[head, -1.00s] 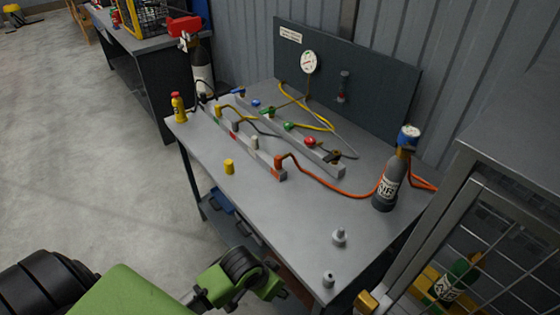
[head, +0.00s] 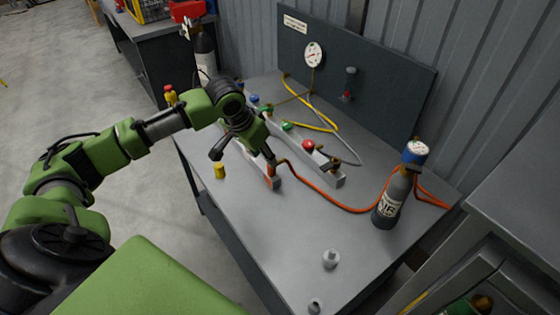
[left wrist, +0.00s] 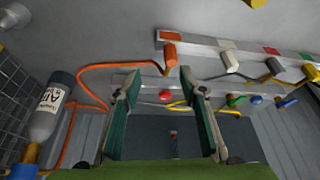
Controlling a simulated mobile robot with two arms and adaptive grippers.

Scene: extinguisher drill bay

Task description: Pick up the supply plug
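An orange plug (left wrist: 170,55), likely the supply plug, sits at the end of the front grey block, with an orange hose (left wrist: 110,66) running from it. In the head view this plug (head: 271,171) is partly hidden by my left gripper's finger. My left gripper (head: 243,155) is above the block, its two fingers apart with nothing between them. In the left wrist view the fingers (left wrist: 160,80) are spread wide, and the plug appears beyond the fingertips, apart from them. My right gripper is not in view.
A gas cylinder (head: 392,192) with a blue top stands at the table's right, with the orange hose beside it. A yellow cap (head: 219,171) and two grey fittings (head: 330,259) stand on the table. A rear block holds coloured knobs (head: 308,146). The table's front right is mostly clear.

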